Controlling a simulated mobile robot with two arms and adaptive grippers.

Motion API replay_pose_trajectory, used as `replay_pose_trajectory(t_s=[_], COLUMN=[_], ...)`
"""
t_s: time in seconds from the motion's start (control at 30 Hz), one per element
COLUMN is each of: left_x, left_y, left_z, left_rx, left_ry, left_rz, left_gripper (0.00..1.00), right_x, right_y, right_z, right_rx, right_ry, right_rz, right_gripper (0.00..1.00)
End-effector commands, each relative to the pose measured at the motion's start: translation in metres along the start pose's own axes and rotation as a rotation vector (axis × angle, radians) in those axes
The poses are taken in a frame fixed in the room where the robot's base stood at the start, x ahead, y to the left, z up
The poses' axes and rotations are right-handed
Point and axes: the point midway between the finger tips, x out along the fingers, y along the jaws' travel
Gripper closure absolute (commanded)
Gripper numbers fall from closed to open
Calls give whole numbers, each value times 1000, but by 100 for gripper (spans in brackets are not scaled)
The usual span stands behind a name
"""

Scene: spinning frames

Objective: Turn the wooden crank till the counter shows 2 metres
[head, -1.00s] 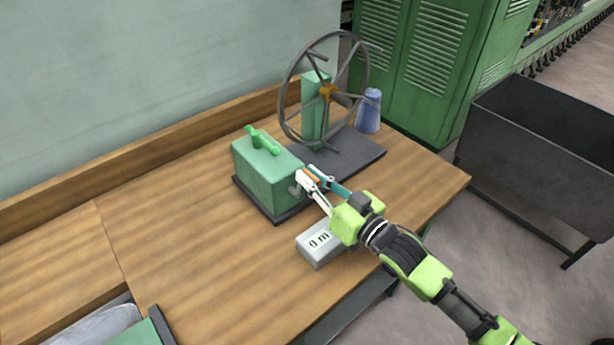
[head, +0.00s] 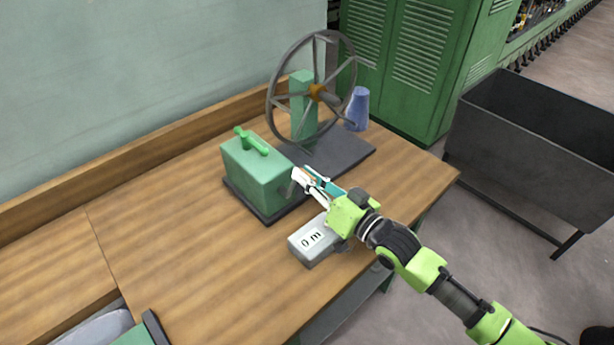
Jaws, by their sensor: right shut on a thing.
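My right gripper (head: 307,178) is shut at the front right side of the green box (head: 256,174). A small bit of orange-brown wood, the crank's grip (head: 311,173), shows between its fingers. The fingers hide most of the crank. A grey spoked wheel (head: 271,100) stands on a green post (head: 302,110) behind the box, with an orange-brown hub. The counter (head: 312,243) is a grey box on the table in front of the green box, and it reads 0 m. My left gripper is out of view.
The wooden table (head: 185,235) is clear at left. A dark metal bin (head: 540,140) stands on the floor at right, before green cabinets (head: 410,60). Grey and green items lie at the lower left.

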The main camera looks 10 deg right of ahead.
Motion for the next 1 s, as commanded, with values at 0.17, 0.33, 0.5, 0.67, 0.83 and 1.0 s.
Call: replay_pose_trajectory(t_s=[0.17,0.33,0.5,0.67,0.83,1.0], left_x=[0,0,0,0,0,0], left_y=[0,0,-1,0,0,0], left_z=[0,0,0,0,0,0], left_rx=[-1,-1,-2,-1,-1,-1], left_ry=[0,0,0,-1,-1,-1], left_rz=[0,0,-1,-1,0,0], left_gripper=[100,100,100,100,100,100], right_x=[0,0,-4,-26,-62,-94], right_y=[1,0,0,1,1,1], right_z=[0,0,0,2,2,1], right_rx=[-2,-2,-1,-1,-2,-2], right_ry=[0,0,-1,-3,-5,-4], right_rz=[1,1,1,2,2,2], right_gripper=[68,68,68,68,68,68])
